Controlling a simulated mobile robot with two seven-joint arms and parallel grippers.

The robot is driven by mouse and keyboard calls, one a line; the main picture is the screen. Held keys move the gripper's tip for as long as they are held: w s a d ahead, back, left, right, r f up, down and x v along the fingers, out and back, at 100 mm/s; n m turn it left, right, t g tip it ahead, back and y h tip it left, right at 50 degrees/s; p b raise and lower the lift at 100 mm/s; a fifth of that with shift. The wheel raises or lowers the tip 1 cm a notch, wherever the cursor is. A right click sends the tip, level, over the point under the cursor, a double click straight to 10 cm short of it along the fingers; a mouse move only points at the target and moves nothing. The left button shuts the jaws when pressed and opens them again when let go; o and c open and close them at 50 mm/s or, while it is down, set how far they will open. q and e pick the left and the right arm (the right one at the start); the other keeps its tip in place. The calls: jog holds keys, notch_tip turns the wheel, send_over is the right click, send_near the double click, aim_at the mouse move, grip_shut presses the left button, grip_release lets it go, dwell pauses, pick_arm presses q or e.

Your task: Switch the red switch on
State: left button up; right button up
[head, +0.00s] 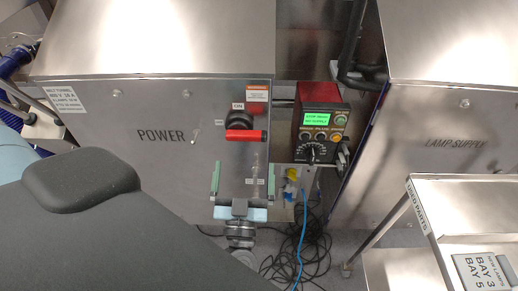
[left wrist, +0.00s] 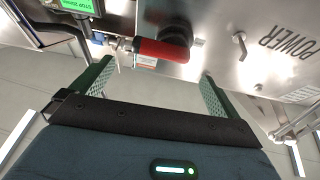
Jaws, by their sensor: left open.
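The red switch (head: 247,135) is a red bar handle on a black round hub, on the steel POWER cabinet front. Its bar lies about level, reaching to the right of the hub, below an ON label (head: 238,106). It also shows in the left wrist view (left wrist: 162,50), where the picture looks upside down. My left gripper (head: 243,180) is open and empty below the handle, with its green fingers spread wide and pointing toward the panel. The fingers (left wrist: 155,88) are apart from the handle in the left wrist view. My right gripper does not show.
A red and black control box (head: 319,130) with a green screen stands close to the right of the handle. Cables (head: 300,240) hang below it. A lamp supply cabinet (head: 450,120) and a used-parts cart (head: 440,195) stand further right. The POWER panel left of the handle is mostly clear.

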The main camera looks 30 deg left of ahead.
aim_at(246, 141)
pick_arm(q)
jog(key=p+x, duration=0.1)
jog(key=x, duration=0.7)
jog(key=shift+s+a, duration=0.1)
dwell(0.4)
jog(key=c, duration=1.1)
